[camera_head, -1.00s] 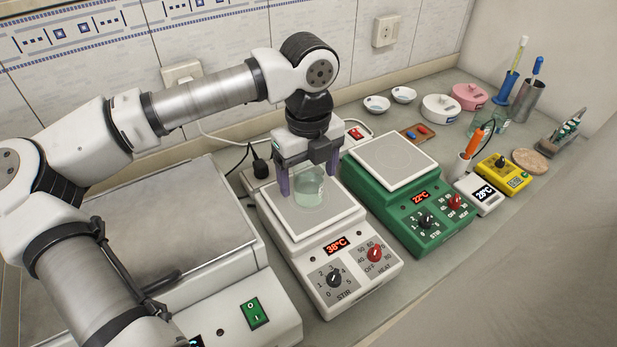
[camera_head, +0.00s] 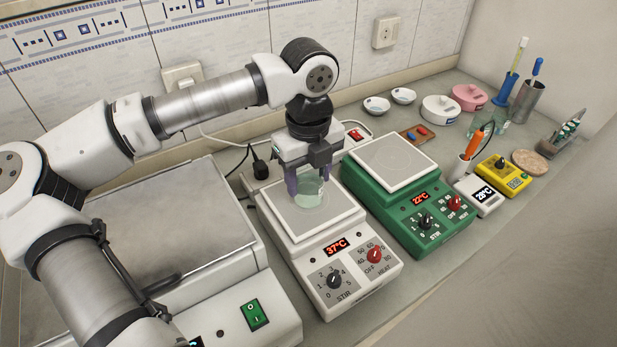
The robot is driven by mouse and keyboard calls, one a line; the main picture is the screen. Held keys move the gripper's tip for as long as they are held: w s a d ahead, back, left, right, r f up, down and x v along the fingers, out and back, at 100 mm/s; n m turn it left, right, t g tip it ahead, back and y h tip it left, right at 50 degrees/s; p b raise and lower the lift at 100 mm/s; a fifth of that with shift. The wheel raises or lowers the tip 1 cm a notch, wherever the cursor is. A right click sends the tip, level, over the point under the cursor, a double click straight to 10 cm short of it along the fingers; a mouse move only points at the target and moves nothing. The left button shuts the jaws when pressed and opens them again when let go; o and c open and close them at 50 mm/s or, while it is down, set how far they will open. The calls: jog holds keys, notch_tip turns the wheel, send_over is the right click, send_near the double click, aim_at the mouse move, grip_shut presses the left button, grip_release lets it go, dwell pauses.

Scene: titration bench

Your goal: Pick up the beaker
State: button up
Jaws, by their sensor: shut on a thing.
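The beaker (camera_head: 309,192) is clear glass with pale green liquid. It stands upright on the plate of the white hotplate stirrer (camera_head: 333,229), whose display reads 37°C. My gripper (camera_head: 309,181) comes down from above and is shut on the beaker, with a purple finger on each side of the glass. I see no clear gap between the beaker and the plate. The gripper body hides part of the beaker's rim.
A green hotplate stirrer (camera_head: 422,222) reading 22°C stands close on the right with an empty plate. A large white device (camera_head: 160,230) with a green switch stands on the left. Dishes, a thermometer probe (camera_head: 473,145) and a yellow meter (camera_head: 502,172) are farther right. The tiled wall is behind.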

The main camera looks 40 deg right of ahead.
jog(key=shift+r, duration=0.1)
notch_tip(320, 180, up, 20)
jog(key=b, duration=0.3)
jog(key=shift+f, duration=0.2)
dwell(0.7)
